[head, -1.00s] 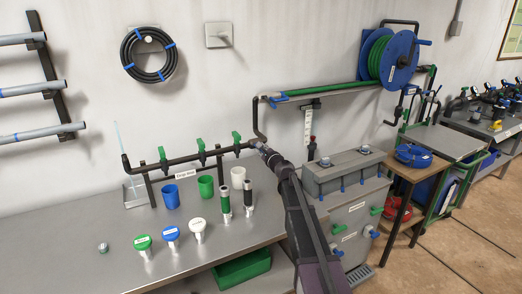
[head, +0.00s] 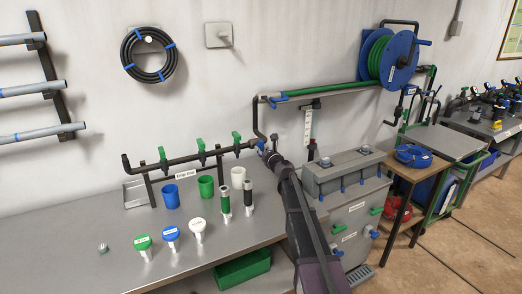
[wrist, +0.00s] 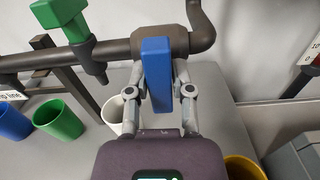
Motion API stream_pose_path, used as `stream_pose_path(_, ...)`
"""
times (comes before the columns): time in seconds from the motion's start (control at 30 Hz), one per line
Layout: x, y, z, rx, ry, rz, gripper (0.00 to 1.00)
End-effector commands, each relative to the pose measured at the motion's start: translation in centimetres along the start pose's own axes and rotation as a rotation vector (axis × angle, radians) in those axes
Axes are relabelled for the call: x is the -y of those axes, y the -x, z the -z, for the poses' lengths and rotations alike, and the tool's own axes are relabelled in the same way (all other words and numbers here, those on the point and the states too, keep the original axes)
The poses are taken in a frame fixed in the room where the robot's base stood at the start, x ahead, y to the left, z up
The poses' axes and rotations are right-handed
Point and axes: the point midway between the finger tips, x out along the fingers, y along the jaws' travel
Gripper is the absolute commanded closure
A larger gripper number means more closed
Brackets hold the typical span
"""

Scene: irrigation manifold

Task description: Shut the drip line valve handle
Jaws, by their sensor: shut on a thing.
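The drip line valve has a blue lever handle (wrist: 157,75), which stands across the dark pipe (wrist: 110,52) in the wrist view. My gripper (wrist: 160,88) has one finger on each side of this handle and is shut on it. In the head view my gripper (head: 266,153) is at the right end of the pipe manifold (head: 185,160), with a bit of blue showing beside it. The drip line label (head: 185,174) hangs below the manifold. No water shows at the pipe's open left end.
Several green-handled valves (head: 201,145) line the same pipe. A blue cup (head: 170,196), a green cup (head: 206,187) and a white cup (head: 238,177) stand below.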

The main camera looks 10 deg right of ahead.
Motion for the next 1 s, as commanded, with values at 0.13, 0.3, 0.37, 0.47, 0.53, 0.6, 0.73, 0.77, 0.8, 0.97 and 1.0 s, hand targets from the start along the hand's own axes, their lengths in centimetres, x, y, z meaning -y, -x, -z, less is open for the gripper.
stream_pose_path(0.13, 0.02, -0.15, -0.03, 0.001, -0.025, 0.0, 1.0)
stream_pose_path(0.3, 0.01, -0.13, -0.03, 0.001, -0.028, 0.0, 1.0)
stream_pose_path(0.37, 0.01, -0.12, -0.02, 0.001, -0.028, 0.0, 1.0)
stream_pose_path(0.47, 0.0, -0.11, -0.02, 0.001, -0.028, 0.0, 1.0)
stream_pose_path(0.53, 0.0, -0.11, -0.02, 0.001, -0.027, 0.0, 0.55)
stream_pose_path(0.6, 0.0, -0.09, -0.01, 0.001, -0.026, 0.0, 0.36)
stream_pose_path(0.73, -0.01, -0.05, 0.0, 0.0, -0.025, 0.0, 0.36)
stream_pose_path(0.77, -0.01, -0.04, 0.0, 0.0, -0.025, 0.0, 0.36)
stream_pose_path(0.8, -0.01, -0.03, 0.0, 0.0, -0.025, 0.0, 0.36)
stream_pose_path(0.97, -0.01, 0.0, 0.0, 0.0, -0.024, 0.0, 0.36)
stream_pose_path(1.0, -0.02, 0.06, 0.0, 0.0, -0.024, 0.0, 0.36)
